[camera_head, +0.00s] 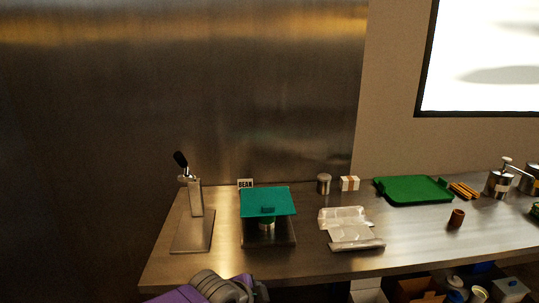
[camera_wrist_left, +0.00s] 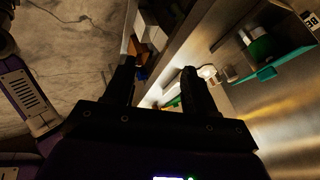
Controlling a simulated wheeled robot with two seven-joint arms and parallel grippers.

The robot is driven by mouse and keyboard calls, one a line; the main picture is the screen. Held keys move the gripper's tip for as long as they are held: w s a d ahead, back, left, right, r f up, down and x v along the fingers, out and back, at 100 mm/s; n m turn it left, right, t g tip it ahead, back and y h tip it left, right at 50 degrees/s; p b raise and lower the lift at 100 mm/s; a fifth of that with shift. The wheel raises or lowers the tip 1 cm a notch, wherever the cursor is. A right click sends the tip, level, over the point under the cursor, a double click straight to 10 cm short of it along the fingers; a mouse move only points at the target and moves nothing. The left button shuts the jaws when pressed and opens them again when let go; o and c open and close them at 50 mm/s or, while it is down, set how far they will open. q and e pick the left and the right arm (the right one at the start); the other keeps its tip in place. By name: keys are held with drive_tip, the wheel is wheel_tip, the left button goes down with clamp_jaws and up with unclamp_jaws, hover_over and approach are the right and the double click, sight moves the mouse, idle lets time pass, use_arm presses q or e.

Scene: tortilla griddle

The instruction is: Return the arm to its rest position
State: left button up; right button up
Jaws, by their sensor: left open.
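My left gripper (camera_wrist_left: 158,85) is open in the left wrist view, with its two dark fingers apart and nothing between them. In the head view, a purple and grey part of my own arm shows at the bottom edge, in front of the counter; the fingertips cannot be made out there. The griddle, a metal unit with a teal lid (camera_head: 267,202), stands on the steel counter (camera_head: 300,262), its lid raised above the base. The teal part (camera_wrist_left: 268,73) also shows at the upper right of the left wrist view, apart from the fingers. My right gripper is in neither view.
Foil wrap (camera_head: 350,230), a green tray (camera_head: 413,189), a brown cup (camera_head: 456,219) and metal dispensers (camera_head: 498,182) lie to the right. Boxes (camera_head: 420,288) sit below the counter.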

use_arm(q)
drive_tip(key=s+a+f+n+g, duration=0.1)
drive_tip(key=s+f+n, duration=0.15)
drive_tip(key=f, duration=0.65)
drive_tip(key=s+a+f+n+g+p, duration=0.15)
drive_tip(key=f+n, duration=0.25)
drive_tip(key=f, duration=0.4)
drive_tip(key=s+a+f+n+g, duration=0.1)
drive_tip(key=s+f+n+g, duration=0.15)
drive_tip(key=f, duration=0.65)
drive_tip(key=s+a+f+n+g, duration=0.1)
drive_tip(key=s+a+f+n, duration=0.3)
drive_tip(key=s+f+n, duration=0.5)
drive_tip(key=s+f, duration=0.4)
drive_tip(key=s, duration=0.1)
drive_tip(key=shift+n, duration=0.4)
drive_tip(key=shift+f, duration=0.1)
